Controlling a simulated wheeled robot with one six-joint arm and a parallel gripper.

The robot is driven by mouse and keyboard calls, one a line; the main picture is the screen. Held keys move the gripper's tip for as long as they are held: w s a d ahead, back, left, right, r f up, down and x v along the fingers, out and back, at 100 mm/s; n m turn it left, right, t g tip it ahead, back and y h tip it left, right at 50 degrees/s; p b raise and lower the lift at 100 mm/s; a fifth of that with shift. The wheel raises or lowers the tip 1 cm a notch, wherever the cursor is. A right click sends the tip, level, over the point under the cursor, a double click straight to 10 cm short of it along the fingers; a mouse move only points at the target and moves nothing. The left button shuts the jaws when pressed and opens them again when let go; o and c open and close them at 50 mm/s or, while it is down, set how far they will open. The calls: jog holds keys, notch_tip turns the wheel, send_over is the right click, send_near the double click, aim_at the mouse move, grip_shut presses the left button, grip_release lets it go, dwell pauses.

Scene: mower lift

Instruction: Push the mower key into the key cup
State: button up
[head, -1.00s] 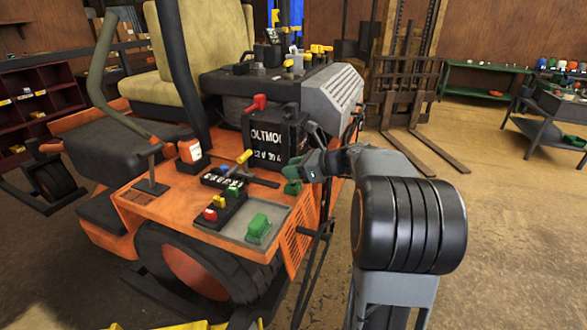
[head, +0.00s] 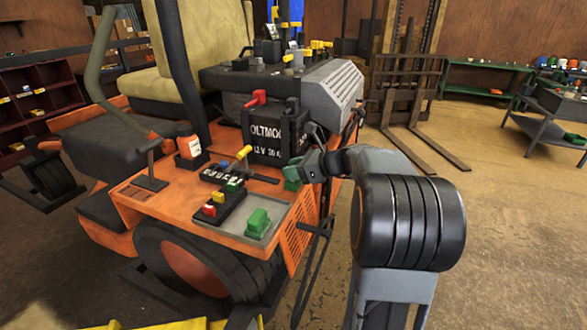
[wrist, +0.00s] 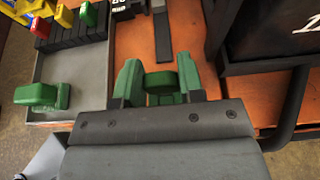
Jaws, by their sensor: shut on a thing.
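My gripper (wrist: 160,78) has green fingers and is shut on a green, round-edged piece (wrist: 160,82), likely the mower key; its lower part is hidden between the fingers. In the head view my gripper (head: 294,172) is over the right part of the orange mower deck (head: 145,215), beside the black battery (head: 272,133). I cannot make out the key cup with certainty. Whether the held piece touches anything below cannot be told.
A grey tray (wrist: 80,78) on the deck holds a green block (wrist: 42,95). Beside it is a black strip (head: 232,204) with red, yellow and green pieces. A black bar (wrist: 162,35) and the battery (wrist: 275,40) stand close ahead of the gripper.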

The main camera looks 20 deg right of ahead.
jog(key=shift+f, duration=0.45)
jog(key=o, duration=1)
jog(key=shift+d, duration=0.1)
jog(key=b+v, duration=0.1)
jog(key=v, duration=1.2)
jog(key=shift+s+d+r, duration=0.1)
jog(key=shift+s+r, duration=0.05)
jog(key=shift+s, duration=0.2)
